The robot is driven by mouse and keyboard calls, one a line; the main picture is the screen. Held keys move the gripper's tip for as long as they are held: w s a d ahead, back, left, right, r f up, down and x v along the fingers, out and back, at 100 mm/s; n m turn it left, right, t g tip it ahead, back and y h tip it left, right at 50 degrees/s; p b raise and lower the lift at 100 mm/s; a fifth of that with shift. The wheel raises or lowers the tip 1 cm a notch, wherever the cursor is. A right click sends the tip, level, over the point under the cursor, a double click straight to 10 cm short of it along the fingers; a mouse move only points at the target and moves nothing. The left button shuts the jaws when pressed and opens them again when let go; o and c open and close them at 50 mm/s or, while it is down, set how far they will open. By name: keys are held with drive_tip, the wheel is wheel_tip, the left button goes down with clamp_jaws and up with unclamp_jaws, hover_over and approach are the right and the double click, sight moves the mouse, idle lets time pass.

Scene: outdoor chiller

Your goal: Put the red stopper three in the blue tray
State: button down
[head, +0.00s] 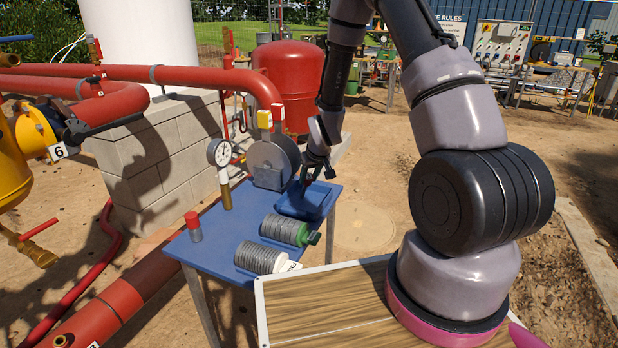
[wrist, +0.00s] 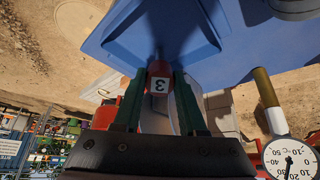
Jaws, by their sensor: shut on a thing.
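My gripper (head: 306,180) is shut on the red stopper three (wrist: 160,69), held between its two dark green fingers in the wrist view. A white label with a 3 faces the wrist camera. The blue tray (head: 309,208) stands at the right end of the blue table, and my gripper is over it in the head view. In the wrist view the tray (wrist: 212,30) lies beyond the stopper's far end. I cannot tell whether the stopper touches the tray. In the head view the stopper is mostly hidden by the fingers.
On the blue table (head: 215,255) stand another red-topped grey piece (head: 193,226), a ribbed cylinder with a green end (head: 284,230) and one with a white end (head: 262,257). A dial gauge (head: 219,153) and a grey round flanged part (head: 272,162) rise behind, near red pipes.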

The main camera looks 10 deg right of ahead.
drive_tip(key=shift+c, duration=2.3)
unclamp_jaws()
drive_tip(key=shift+f, duration=0.1)
drive_tip(key=shift+s+r, duration=0.1)
drive_tip(key=shift+r, duration=0.25)
drive_tip(key=s+d+r, duration=0.1)
drive_tip(key=s+r, duration=0.2)
drive_tip(key=r, duration=0.3)
drive_tip(key=s+d+r+m, duration=0.1)
drive_tip(key=s+r, duration=0.1)
drive_tip(key=r, duration=0.5)
drive_tip(key=s+d+r, duration=0.1)
drive_tip(key=s+r, duration=0.2)
drive_tip(key=r, duration=0.3)
drive_tip(key=s+d+r+m+t+y, duration=0.1)
drive_tip(key=s+r+m, duration=0.4)
drive_tip(key=s+r, duration=1.5)
drive_tip(key=shift+s+d, duration=0.65)
drive_tip(key=shift+d, duration=0.05)
